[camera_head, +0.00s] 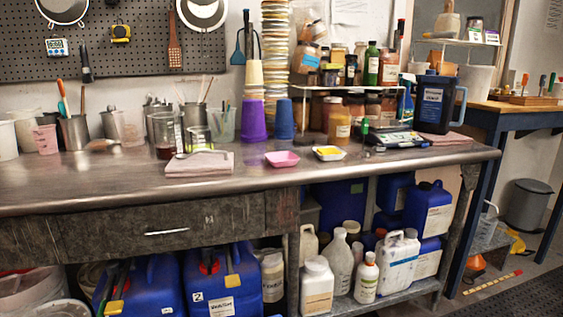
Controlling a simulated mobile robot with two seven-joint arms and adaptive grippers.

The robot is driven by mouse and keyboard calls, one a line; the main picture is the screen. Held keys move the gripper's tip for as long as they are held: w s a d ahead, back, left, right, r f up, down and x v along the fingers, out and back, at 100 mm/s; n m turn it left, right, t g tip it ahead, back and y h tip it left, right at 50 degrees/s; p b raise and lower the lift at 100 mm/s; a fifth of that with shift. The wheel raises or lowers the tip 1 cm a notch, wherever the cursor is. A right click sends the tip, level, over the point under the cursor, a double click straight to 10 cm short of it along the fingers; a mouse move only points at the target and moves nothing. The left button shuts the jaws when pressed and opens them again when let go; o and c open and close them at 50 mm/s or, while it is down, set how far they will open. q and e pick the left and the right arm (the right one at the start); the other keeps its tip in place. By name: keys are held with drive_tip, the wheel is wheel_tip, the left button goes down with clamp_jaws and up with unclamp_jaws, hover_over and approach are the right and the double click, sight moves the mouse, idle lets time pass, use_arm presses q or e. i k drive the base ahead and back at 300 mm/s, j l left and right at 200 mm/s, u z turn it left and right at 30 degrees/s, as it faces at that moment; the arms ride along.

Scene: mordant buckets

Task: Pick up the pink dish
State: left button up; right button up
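The pink dish (283,158) is a small, shallow square tray. It sits upright on the metal worktop (110,180), a little right of the middle of the view. It looks empty. Neither of my grippers shows in the head view, so I cannot see whether they are open or shut.
A dish with yellow contents (329,153) stands just right of the pink dish. A folded cloth (200,163) lies to its left, with glass beakers (167,135) behind. Purple (253,119) and blue (285,118) cup stacks stand behind it. The worktop in front is clear.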

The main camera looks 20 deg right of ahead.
sight(285, 158)
drive_tip(key=l, duration=0.65)
drive_tip(key=k+l, duration=0.1)
drive_tip(key=l, duration=0.5)
